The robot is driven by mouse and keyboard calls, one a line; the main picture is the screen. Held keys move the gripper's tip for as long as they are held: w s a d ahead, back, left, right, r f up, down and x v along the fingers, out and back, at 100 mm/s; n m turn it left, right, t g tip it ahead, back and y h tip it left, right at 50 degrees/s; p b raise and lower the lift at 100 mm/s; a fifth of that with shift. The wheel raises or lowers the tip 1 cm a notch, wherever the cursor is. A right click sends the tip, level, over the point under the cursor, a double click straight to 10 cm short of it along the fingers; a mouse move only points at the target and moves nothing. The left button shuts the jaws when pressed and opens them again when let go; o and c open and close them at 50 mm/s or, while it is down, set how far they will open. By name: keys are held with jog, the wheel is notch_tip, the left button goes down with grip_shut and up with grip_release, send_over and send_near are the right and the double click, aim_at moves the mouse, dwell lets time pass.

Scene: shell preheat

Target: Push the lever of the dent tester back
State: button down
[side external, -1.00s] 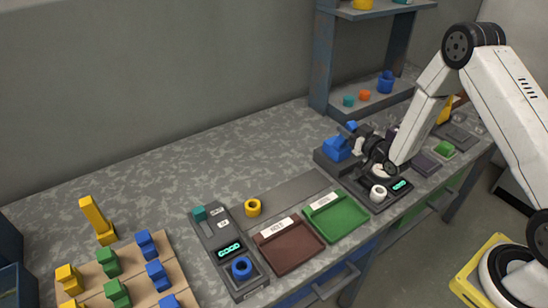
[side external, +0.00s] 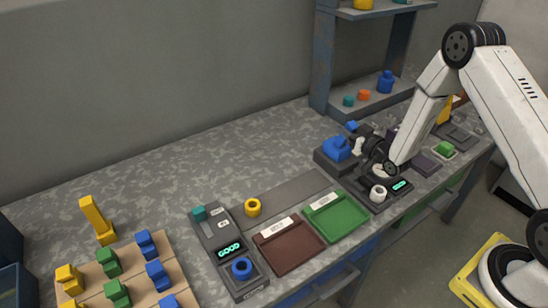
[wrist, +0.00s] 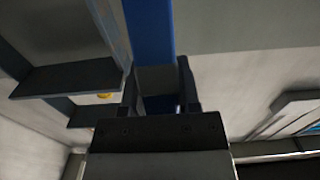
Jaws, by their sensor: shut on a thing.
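The dent tester appears to be the dark machine (side external: 372,201) at the middle right of the bench. It has a blue block (side external: 337,149) at its back left and a lit green display on its front. A pale ring (side external: 378,192) sits on its front part. My gripper (side external: 362,150) is low over the machine, close to the right of the blue block. In the wrist view my gripper (wrist: 158,85) is shut on a blue bar (wrist: 150,32), which looks like the lever. The lever's lower end and pivot are hidden.
A brown tray (side external: 290,262) and a green tray (side external: 336,228) lie left of the machine. A grey unit (side external: 214,240) reads GOOD and bears a blue ring (side external: 242,267). A shelf (side external: 372,103) stands behind. The bench's back left is clear.

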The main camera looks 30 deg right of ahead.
jog(key=shift+w, duration=0.15)
dwell(0.3)
jog(key=shift+w+r+g, duration=0.2)
jog(key=shift+w+g, duration=0.2)
jog(key=shift+g, duration=0.3)
jog(key=shift+w+r+g, duration=0.1)
jog(key=shift+w+g, duration=0.9)
jog(key=shift+g, duration=0.3)
jog(key=shift+w+f+g, duration=0.2)
jog(key=shift+w+g, duration=0.6)
jog(key=shift+g, duration=0.2)
jog(key=shift+w+f+g, duration=0.2)
jog(key=shift+w+g, duration=0.6)
jog(key=shift+g, duration=0.2)
jog(key=shift+w+f+g, duration=0.15)
jog(key=shift+w+g, duration=0.15)
jog(key=shift+g, duration=0.2)
jog(key=shift+c, duration=1.6)
grip_release()
